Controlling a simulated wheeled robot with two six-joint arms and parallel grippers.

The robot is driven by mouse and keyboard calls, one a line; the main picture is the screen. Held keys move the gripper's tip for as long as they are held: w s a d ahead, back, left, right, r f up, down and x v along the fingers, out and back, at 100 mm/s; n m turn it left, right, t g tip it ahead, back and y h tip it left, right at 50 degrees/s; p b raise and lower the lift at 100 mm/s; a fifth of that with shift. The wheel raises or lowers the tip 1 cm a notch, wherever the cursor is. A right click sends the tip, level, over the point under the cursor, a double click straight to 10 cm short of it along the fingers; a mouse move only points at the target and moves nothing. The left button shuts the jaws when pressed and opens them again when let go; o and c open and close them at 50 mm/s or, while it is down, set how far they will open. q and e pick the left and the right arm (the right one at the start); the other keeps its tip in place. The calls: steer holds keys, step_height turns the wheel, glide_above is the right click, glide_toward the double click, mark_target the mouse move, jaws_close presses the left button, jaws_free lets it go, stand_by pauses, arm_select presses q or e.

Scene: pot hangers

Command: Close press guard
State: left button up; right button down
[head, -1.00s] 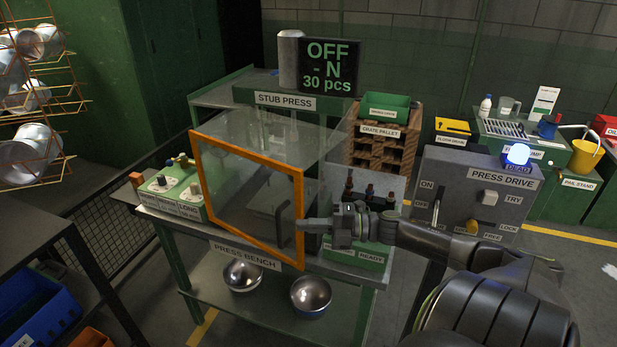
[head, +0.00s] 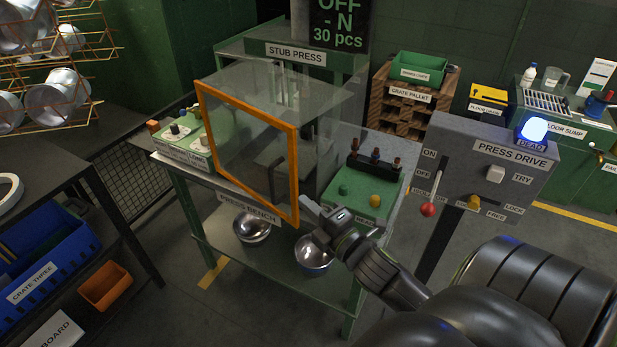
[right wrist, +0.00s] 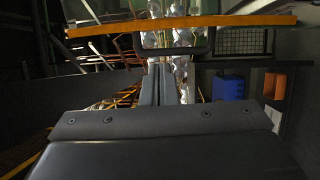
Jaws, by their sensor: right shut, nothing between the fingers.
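The press guard (head: 247,105) is a clear panel in an orange frame at the front of the clear press housing on the bench. It appears lined up with the housing, but I cannot tell if it is fully seated. A dark handle (head: 278,185) shows near its lower right. My right gripper (head: 305,202) is shut and empty beside the frame's lower right corner; contact is unclear. In the right wrist view the shut fingers (right wrist: 166,84) point toward the dark handle (right wrist: 174,52), with the orange frame bar (right wrist: 180,25) beyond. My left gripper is not in view.
The press drive panel (head: 490,165) stands right of the bench, with a red-knobbed lever (head: 428,208) and a lit lamp labelled DEAD (head: 535,129). A green button box (head: 360,195) sits right of the guard. Two metal bowls (head: 252,228) lie on the lower shelf.

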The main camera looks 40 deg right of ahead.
mark_target(289, 183)
steer(key=shift+m+g+h, duration=0.3)
steer(key=shift+m+h, duration=0.2)
steer(key=shift+h, duration=0.3)
steer(key=w, duration=0.2)
steer(key=w+p, duration=0.1)
steer(key=w, duration=0.2)
steer(key=w+d+p, duration=0.1)
steer(key=w, duration=0.1)
steer(key=shift+w+r, duration=0.15)
steer(key=shift+r, duration=0.05)
steer(key=shift+w+d+f, duration=0.1)
steer(key=shift+w, duration=0.5)
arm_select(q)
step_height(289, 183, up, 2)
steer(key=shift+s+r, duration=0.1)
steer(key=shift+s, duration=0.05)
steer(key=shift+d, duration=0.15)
